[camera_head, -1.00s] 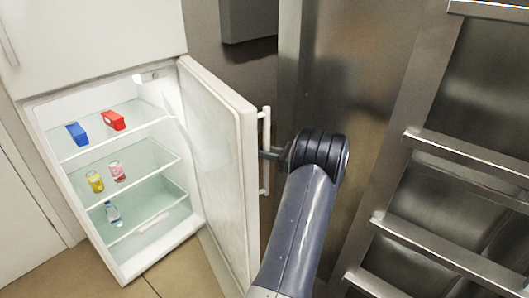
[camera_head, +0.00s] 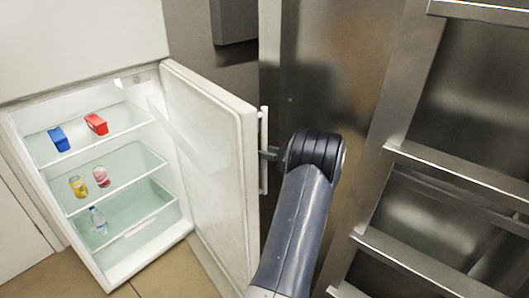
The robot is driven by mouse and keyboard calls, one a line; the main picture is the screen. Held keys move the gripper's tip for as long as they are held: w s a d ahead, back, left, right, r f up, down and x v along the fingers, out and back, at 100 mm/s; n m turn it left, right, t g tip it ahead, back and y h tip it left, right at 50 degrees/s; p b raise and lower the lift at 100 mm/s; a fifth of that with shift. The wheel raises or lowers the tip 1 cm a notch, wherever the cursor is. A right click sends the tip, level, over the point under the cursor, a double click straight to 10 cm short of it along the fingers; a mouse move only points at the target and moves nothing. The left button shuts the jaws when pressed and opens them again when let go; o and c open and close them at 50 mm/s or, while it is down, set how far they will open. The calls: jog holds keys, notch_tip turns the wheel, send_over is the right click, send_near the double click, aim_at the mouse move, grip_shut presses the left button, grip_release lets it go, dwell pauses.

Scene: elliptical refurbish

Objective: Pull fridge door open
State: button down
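The white fridge door (camera_head: 208,150) stands wide open, hinged on the right side of the fridge body (camera_head: 150,255). Its white vertical bar handle (camera_head: 264,125) is on the door's outer side, near its free edge. My gripper (camera_head: 268,154) is at the handle, about mid-height. It is small and partly hidden by my dark arm, so whether its fingers are closed around the bar cannot be told. The fridge interior shows shelves with a blue box (camera_head: 59,139), a red box (camera_head: 96,124), a yellow can (camera_head: 78,186), a pink can (camera_head: 101,176) and a bottle (camera_head: 98,220).
A steel panel (camera_head: 325,75) stands close behind my arm. A metal rack (camera_head: 440,170) with several shelves fills the right side. Bare tiled floor (camera_head: 175,275) shows in front of the fridge.

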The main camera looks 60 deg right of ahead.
aim_at(264, 124)
jog(key=c, duration=1.3)
grip_release()
jog(key=shift+w, duration=0.1)
jog(key=shift+r, duration=0.1)
notch_tip(264, 124, up, 10)
jog(key=shift+f+b, duration=0.1)
jog(key=shift+b, duration=0.25)
jog(key=f, duration=1)
jog(key=shift+a+p, duration=0.35)
